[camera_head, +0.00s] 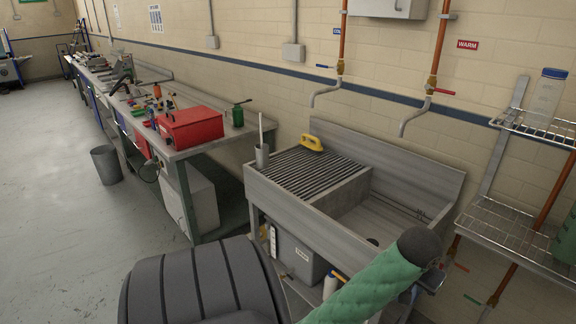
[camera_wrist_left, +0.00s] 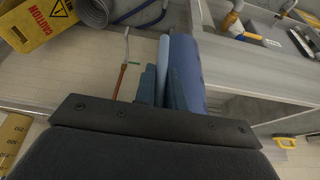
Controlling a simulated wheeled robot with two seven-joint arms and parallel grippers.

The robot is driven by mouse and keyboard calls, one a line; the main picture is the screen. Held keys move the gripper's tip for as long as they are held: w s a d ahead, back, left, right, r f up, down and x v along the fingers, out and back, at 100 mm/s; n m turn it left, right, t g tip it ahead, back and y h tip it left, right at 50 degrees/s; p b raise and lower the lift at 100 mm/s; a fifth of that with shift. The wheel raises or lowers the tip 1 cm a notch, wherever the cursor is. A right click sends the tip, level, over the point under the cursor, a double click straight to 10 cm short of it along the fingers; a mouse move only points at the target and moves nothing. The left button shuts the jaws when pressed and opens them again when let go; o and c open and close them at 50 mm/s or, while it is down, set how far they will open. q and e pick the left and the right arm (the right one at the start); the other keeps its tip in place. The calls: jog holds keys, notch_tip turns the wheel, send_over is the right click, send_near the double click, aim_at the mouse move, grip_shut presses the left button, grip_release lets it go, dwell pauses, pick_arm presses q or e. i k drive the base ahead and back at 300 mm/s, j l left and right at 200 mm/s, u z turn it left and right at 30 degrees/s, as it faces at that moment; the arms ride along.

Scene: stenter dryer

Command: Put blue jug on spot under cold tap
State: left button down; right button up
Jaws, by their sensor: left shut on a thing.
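My left gripper (camera_wrist_left: 163,88) is shut on a blue, rounded object, which looks like the blue jug (camera_wrist_left: 187,68). Only part of it shows, above the dark gripper body in the left wrist view. The cold tap (camera_head: 325,92) is the left one of two on the wall, under a small blue sign (camera_head: 336,31). It hangs over the metal sink unit (camera_head: 355,208), near the ribbed drainer (camera_head: 305,172). My right gripper is not in view.
The warm tap (camera_head: 415,116) is to the right, by a red sign. A wire rack (camera_head: 510,230) is at right.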

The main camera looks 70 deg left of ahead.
aim_at(312, 167)
jog(key=i+u, duration=0.15)
jog(key=u, duration=0.25)
jog(key=i+u, duration=0.1)
jog(key=u, duration=0.35)
